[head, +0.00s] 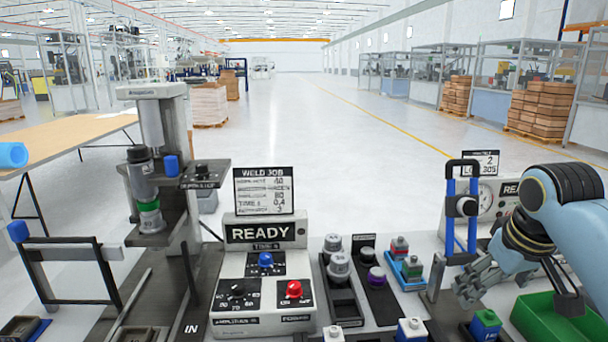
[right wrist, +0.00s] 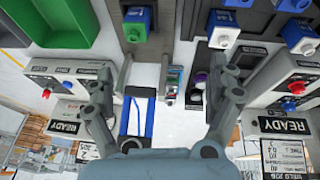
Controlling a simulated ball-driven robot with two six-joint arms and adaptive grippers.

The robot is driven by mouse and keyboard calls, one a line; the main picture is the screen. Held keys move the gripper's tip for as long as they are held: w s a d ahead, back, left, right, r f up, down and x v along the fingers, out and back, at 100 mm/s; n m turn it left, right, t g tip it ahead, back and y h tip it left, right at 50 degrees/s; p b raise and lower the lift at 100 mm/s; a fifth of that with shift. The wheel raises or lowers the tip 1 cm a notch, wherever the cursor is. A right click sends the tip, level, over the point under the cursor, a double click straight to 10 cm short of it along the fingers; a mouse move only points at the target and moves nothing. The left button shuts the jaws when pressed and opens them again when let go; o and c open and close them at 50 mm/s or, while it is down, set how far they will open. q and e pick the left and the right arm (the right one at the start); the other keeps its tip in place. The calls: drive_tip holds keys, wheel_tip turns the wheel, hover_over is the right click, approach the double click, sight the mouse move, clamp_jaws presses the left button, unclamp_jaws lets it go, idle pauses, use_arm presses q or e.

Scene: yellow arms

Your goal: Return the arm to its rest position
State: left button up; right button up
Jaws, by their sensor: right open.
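My right arm (head: 570,200) comes in from the right edge in the head view. Its gripper (head: 468,288) hangs over the right part of the bench, in front of a blue-posted frame with a black handle (head: 474,205). In the right wrist view the two fingers of this gripper (right wrist: 165,103) are spread wide apart, with nothing held between them. The blue-posted frame (right wrist: 150,117) shows beyond the gap between the fingers; I cannot tell how far away it is. My left gripper is not in view.
A green bin (head: 535,318) and a blue-and-green block (head: 485,324) are below the right gripper. A READY control box (head: 262,290) with knobs stands mid-bench. A press (head: 165,125) stands left. Small parts sit in trays (head: 345,306). Open floor lies behind.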

drive_tip(key=s+a+f, duration=0.1)
drive_tip(key=s+a, duration=0.1)
drive_tip(key=s, duration=1.2)
drive_tip(key=s+a+f, duration=0.1)
drive_tip(key=s+a, duration=0.2)
drive_tip(key=s, duration=1.1)
wheel_tip(320, 180, down, 33)
drive_tip(key=s+d+g+b, duration=0.1)
drive_tip(key=d+b, duration=0.2)
drive_tip(key=b, duration=0.6)
drive_tip(key=s+f+g+b, duration=0.1)
drive_tip(key=s+f+b, duration=0.3)
drive_tip(key=s+f, duration=0.6)
drive_tip(key=s+d+f+b, duration=0.1)
drive_tip(key=s+f+b, duration=0.2)
drive_tip(key=s+f, duration=0.6)
wheel_tip(320, 180, down, 7)
drive_tip(key=shift+s+f+m+g+b, duration=0.2)
drive_tip(key=shift+s+m+g+b, duration=0.15)
drive_tip(key=shift+m+g, duration=0.05)
